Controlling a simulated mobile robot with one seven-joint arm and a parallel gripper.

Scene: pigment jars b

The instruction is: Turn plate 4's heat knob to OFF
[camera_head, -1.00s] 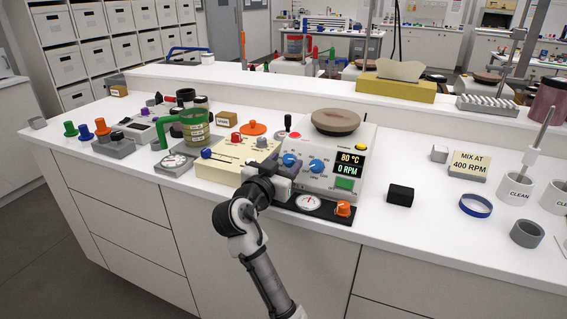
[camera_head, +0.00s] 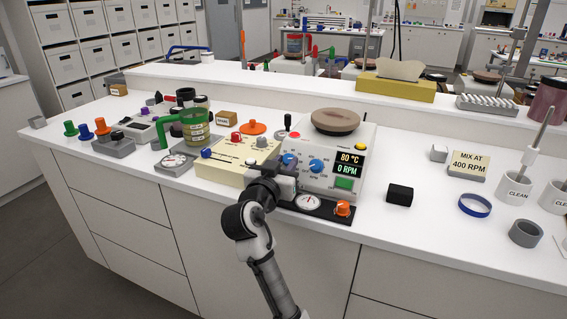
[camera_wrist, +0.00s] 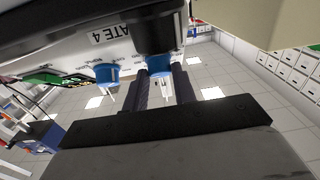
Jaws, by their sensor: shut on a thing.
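Plate 4 (camera_head: 312,183) is a white hot plate with a round brown top, a display reading 80 °C and 0 RPM, and two blue knobs. Its "PLATE 4" label shows in the wrist view. My gripper (camera_head: 285,172) is at the left blue knob (camera_head: 289,159), partly covering it in the head view. In the wrist view my gripper's fingers (camera_wrist: 161,82) are shut on this blue knob (camera_wrist: 158,68), one on each side. The other blue knob (camera_head: 316,166) is free, and it also shows in the wrist view (camera_wrist: 107,73). The knobs' small markings are too small to read.
A cream device (camera_head: 225,172) with red and grey knobs stands close on the left. A black strip with a dial (camera_head: 308,202) and an orange knob (camera_head: 343,208) lies in front of the plate. A black block (camera_head: 399,195) is on the right.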

